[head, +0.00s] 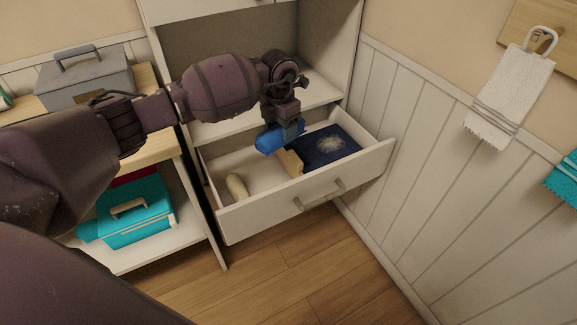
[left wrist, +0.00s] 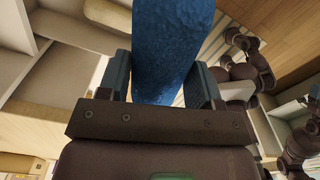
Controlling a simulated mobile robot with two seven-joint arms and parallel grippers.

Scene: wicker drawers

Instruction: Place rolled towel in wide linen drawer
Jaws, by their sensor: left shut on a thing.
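A blue rolled towel (head: 271,138) is held by my left gripper (head: 283,128) over the open wide drawer (head: 262,213). In the left wrist view the blue towel (left wrist: 172,50) sits between the two fingers of the left gripper (left wrist: 165,85), which is shut on it. The drawer is pulled out, with a handle on its front. A cream rolled item (head: 237,187) lies in its left part. A dark blue folded cloth (head: 331,146) with a pale pattern lies in its right part, beside a wooden divider (head: 291,162). Whether the towel touches the drawer cannot be told. My right gripper is not clearly in view.
A grey box (head: 85,83) stands on the wooden top at left, and a teal box (head: 134,216) on the shelf below. A white towel (head: 510,95) hangs on the right wall. The drawer's middle-left floor looks free.

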